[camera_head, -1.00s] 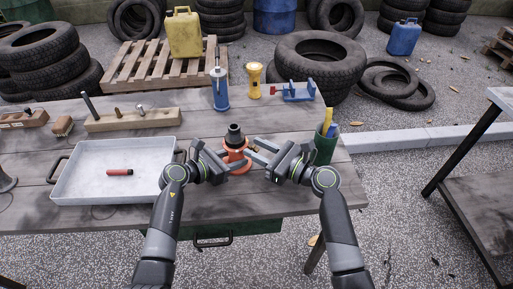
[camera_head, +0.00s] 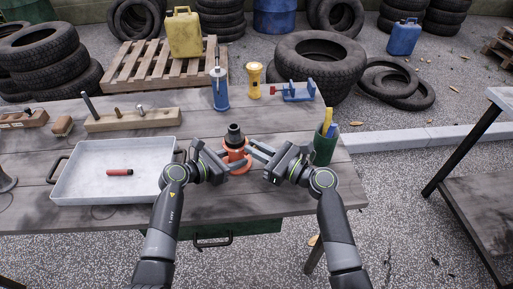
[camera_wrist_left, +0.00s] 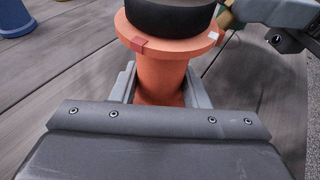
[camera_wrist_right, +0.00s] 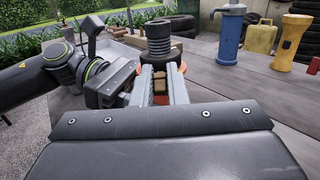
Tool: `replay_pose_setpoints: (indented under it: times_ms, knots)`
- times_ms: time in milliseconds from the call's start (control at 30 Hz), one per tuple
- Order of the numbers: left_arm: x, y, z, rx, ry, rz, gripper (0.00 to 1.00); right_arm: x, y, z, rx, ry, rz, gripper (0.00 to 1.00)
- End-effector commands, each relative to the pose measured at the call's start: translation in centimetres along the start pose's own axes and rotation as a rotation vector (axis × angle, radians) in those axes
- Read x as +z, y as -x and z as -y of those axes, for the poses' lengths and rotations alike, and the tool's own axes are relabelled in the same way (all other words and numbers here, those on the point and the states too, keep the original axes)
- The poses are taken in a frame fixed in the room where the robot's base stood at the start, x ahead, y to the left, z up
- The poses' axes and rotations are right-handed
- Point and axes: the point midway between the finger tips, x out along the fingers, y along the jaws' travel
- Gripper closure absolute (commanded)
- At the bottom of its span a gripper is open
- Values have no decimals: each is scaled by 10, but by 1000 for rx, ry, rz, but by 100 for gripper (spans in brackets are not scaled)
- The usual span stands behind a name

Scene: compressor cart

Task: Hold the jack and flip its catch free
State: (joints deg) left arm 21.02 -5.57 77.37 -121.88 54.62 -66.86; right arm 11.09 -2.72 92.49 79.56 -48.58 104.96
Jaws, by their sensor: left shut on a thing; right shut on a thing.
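The jack (camera_head: 235,140), an orange body with a ridged black top, stands on the bench. It also shows in the left wrist view (camera_wrist_left: 160,72), with a red mark and a white mark on its flange. My left gripper (camera_head: 231,158) is shut on the jack's orange body below the flange. A tan-brown catch (camera_wrist_left: 230,17) sticks out from the flange's side. My right gripper (camera_head: 252,147) is shut on this catch from the right. In the right wrist view the catch (camera_wrist_right: 160,86) is between the fingers, partly hidden by them.
A white tray (camera_head: 75,190) with a red-handled item (camera_head: 120,172) lies left of the jack. A green cup (camera_head: 324,148) holding tools stands close to my right gripper. A blue bottle-like tool (camera_head: 220,92), a yellow flashlight (camera_head: 253,80) and a blue vise (camera_head: 297,92) stand behind.

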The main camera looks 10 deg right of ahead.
Motion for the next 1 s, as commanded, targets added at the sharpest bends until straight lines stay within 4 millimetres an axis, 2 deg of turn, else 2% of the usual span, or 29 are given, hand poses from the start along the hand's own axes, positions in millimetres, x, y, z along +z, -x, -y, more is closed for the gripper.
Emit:
replay_pose_setpoints:
  times_ms: [500,933,967,1000]
  knots:
    - [0,0,0,1,0,0,71,-7,5,-1,1,-6,206,100]
    - [0,0,0,1,0,0,71,-8,6,0,-4,-3,224,100]
    - [0,0,0,1,0,0,71,-8,6,0,-4,-3,224,83]
    - [0,0,0,1,0,0,71,-8,6,0,-4,-3,224,78]
